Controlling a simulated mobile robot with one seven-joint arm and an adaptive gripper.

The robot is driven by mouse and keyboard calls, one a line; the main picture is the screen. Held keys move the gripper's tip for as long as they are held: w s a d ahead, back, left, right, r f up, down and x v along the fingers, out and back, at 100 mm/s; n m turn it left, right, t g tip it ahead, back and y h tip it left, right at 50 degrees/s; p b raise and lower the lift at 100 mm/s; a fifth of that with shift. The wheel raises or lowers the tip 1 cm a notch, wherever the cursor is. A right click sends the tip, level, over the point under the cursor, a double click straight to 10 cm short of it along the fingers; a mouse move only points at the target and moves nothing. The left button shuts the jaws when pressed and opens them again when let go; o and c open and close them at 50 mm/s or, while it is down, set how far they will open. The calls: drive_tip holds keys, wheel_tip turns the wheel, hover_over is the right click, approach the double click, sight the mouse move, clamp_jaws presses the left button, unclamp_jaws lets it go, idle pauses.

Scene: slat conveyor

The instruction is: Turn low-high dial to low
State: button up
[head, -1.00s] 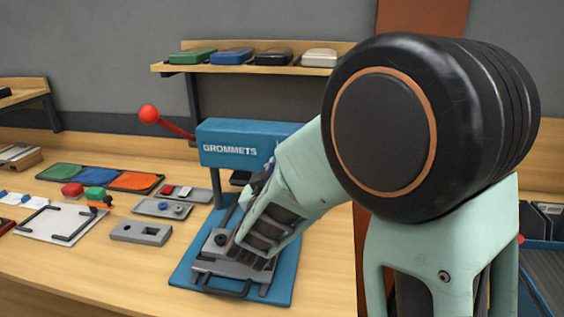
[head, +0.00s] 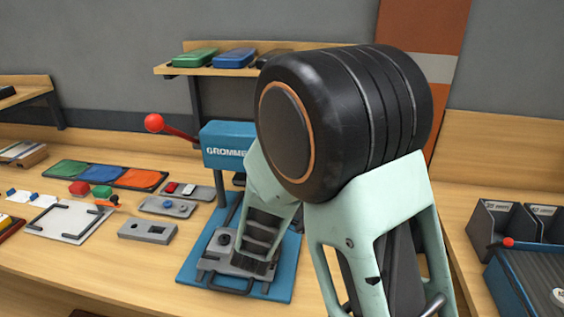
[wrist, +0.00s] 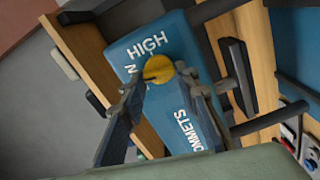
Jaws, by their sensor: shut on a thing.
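The low-high dial (wrist: 158,68) is a yellow round knob on the blue press head (wrist: 125,50) in the wrist view. The white word HIGH is printed beside it; another white letter shows near the left finger, and no word LOW is readable. My gripper (wrist: 165,83) is shut on the dial, one finger on each side. The dial's pointing direction is unclear. In the head view the blue press (head: 222,135) stands on the bench with GROMMETS partly covered by my arm; the dial and fingertips are hidden there.
A red-ball lever (head: 154,123) sticks out left of the press. A grey fixture (head: 225,242) sits on its blue base. A shelf (head: 172,70) with coloured cases is behind. Flat trays and plates lie left; dark bins (head: 500,222) stand right.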

drive_tip(key=shift+n+p, duration=0.6)
drive_tip(key=shift+n, duration=0.4)
drive_tip(key=shift+f, duration=0.1)
drive_tip(key=o, duration=1.1)
drive_tip(key=shift+o, duration=0.2)
drive_tip(key=s+a, duration=0.2)
drive_tip(key=s, duration=0.9)
drive_tip(key=shift+s, duration=0.4)
